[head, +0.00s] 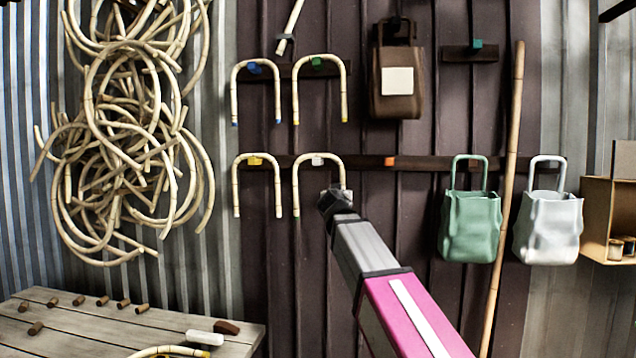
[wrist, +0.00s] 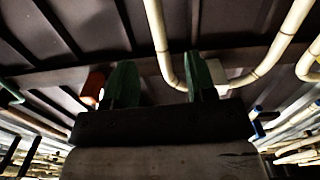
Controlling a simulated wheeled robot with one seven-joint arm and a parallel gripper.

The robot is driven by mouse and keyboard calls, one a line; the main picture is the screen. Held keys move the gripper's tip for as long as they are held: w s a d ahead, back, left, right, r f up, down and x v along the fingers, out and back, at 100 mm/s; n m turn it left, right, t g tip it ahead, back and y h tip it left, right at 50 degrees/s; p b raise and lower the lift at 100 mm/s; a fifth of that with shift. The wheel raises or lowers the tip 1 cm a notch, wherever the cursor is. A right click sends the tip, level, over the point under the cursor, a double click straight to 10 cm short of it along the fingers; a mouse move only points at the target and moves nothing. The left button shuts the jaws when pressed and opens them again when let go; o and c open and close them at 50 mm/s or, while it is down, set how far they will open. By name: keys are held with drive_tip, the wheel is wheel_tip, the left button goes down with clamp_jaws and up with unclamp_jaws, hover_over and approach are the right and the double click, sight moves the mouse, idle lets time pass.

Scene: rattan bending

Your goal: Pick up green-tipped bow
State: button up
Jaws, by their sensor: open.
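A pale cane bow (head: 297,187) hangs as an upside-down U from a white peg on the lower rail. Its right leg runs down behind my gripper (head: 338,196). Other bows hang from a yellow peg (head: 236,187), a blue peg (head: 234,92) and a green peg (head: 295,92); the green-peg bow has a yellow tip.
The lower rail (head: 365,162) carries an orange peg (head: 389,161), a green bag (head: 469,228) and a white bag (head: 548,228). A brown bag (head: 397,105) hangs above. A long pole (head: 506,200) leans on the wall. A wooden table (head: 90,325) stands at lower left.

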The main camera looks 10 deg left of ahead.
drive_tip(key=w+d, duration=0.1)
drive_tip(key=w, duration=0.9)
drive_tip(key=shift+w+r, duration=0.3)
drive_tip(key=shift+w, duration=0.05)
clamp_jaws()
